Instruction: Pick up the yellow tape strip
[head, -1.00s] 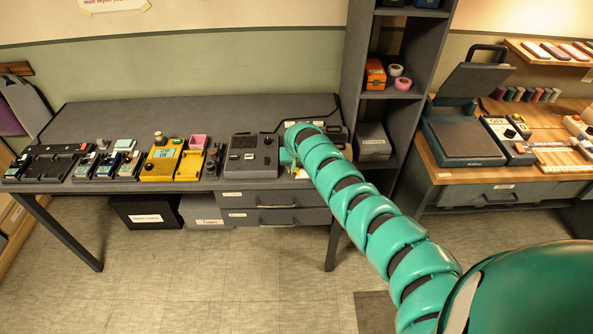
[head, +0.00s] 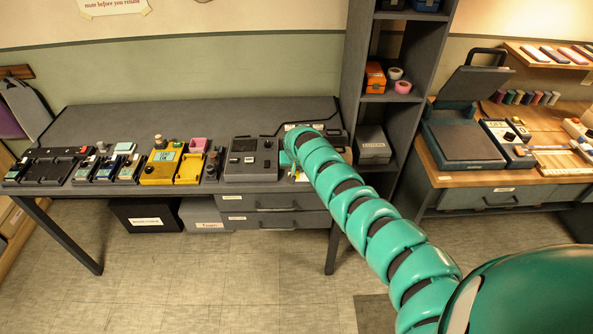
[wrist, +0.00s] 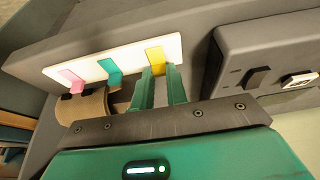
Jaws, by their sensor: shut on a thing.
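The yellow tape strip (wrist: 155,57) hangs from a white card or bar in the wrist view. My gripper (wrist: 160,72) is shut on the strip's lower end, with its two green fingers close together around it. The strip's upper part still lies against the white bar (wrist: 60,72). A teal strip (wrist: 112,71) and a pink strip (wrist: 72,80) hang from the same bar to the left.
A tan roll (wrist: 85,106) sits below the pink strip. A dark grey device (head: 251,159) stands close beside the gripper, with switches on top. A yellow device (head: 161,166) and other boxes line the desk to the left. A tall shelf (head: 418,60) stands behind the arm.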

